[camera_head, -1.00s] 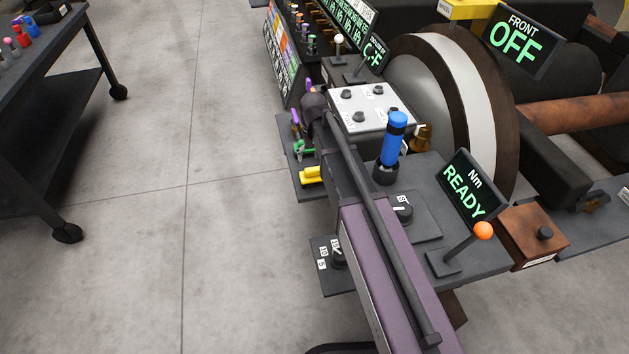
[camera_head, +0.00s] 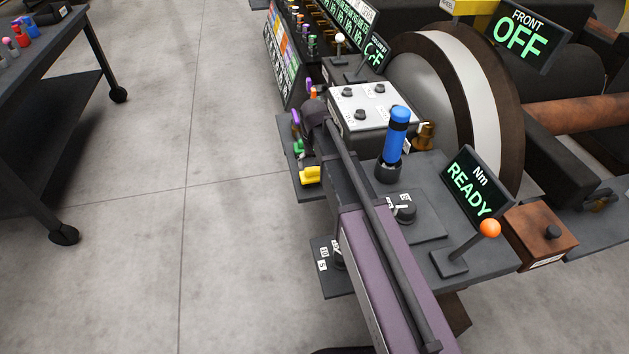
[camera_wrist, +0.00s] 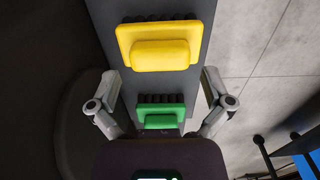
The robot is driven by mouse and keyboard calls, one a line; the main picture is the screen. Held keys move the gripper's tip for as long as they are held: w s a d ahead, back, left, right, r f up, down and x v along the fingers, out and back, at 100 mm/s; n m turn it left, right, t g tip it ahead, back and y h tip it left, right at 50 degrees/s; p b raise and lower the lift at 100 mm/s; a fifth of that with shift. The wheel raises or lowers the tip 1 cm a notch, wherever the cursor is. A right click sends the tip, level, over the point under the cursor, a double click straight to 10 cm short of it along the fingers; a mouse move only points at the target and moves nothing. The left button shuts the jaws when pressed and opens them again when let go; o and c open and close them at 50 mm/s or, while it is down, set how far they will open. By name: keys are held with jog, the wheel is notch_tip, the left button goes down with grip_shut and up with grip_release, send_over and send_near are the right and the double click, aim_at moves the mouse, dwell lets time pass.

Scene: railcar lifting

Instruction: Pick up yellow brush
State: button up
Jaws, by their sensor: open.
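The yellow brush (camera_wrist: 160,47) shows in the wrist view with its yellow back towards me and dark bristles along its edge. It lies on a dark grey shelf (camera_wrist: 112,47). My gripper (camera_wrist: 158,84) is open, its two fingers spread left and right in the wrist view, lower in the picture than the yellow brush and apart from it. A green brush (camera_wrist: 161,117) lies on the shelf, in the picture between the fingers. In the head view, the yellow brush (camera_head: 310,175) shows at the shelf's edge, partly hidden by my arm. The gripper fingers are hidden there.
A blue-handled tool (camera_head: 395,139) stands upright on the bench, right of my arm. A white panel with knobs (camera_head: 371,106) and a READY display (camera_head: 471,187) are nearby. A dark cart (camera_head: 62,110) stands at left, with clear floor between.

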jog(key=shift+f+b, duration=0.95)
jog(key=shift+f, duration=0.25)
jog(key=c, duration=1)
jog(key=shift+r, duration=0.15)
notch_tip(320, 180, up, 3)
jog(key=p, duration=0.3)
jog(key=shift+r+p, duration=0.2)
jog(key=shift+p, duration=0.15)
jog(key=s+d+r+p, duration=0.1)
jog(key=s+d, duration=0.2)
jog(key=s, duration=1.2)
jog(key=shift+s+r, duration=0.15)
jog(key=shift+s, duration=0.2)
jog(key=shift+d, duration=0.1)
